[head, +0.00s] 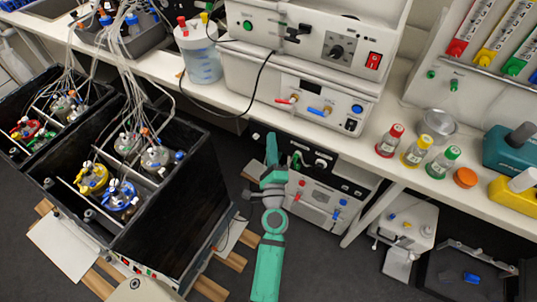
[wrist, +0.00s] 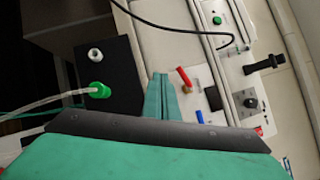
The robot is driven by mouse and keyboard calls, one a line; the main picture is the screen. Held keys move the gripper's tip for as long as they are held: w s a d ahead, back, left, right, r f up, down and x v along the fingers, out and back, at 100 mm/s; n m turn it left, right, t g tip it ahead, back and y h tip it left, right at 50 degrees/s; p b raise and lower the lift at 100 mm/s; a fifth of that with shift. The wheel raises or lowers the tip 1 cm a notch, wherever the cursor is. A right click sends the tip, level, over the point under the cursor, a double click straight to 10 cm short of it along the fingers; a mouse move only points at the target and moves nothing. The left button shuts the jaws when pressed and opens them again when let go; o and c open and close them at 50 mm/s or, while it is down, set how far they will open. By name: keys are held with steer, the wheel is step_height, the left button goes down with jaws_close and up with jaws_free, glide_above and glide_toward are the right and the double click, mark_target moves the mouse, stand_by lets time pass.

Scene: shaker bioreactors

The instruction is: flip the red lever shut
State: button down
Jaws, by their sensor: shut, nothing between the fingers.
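The red lever (head: 284,101) is on the front of the white unit on the bench, pointing left from its valve. In the wrist view the red lever (wrist: 184,77) lies just right of my closed fingertips, with a narrow gap between them in the picture. A blue lever (head: 319,112) sits to its right on the same front; it also shows in the wrist view (wrist: 199,117). My green gripper (head: 271,148) is shut and empty, pointing up below the bench edge in the head view. My gripper (wrist: 161,80) covers no part of the red lever.
Above is a second unit (head: 318,52) with a black lever and red switch. Another unit (head: 318,195) with red and blue knobs stands under the bench behind my gripper. Dark bioreactor boxes (head: 190,190) fill the left. Capped bottles (head: 415,152) stand right on the bench.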

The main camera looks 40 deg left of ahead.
steer(key=s+f, duration=0.1)
steer(key=s+d+f, duration=0.1)
steer(key=s, duration=0.1)
steer(key=shift+s+f, duration=0.15)
steer(key=shift+s, duration=0.1)
stand_by(0.5)
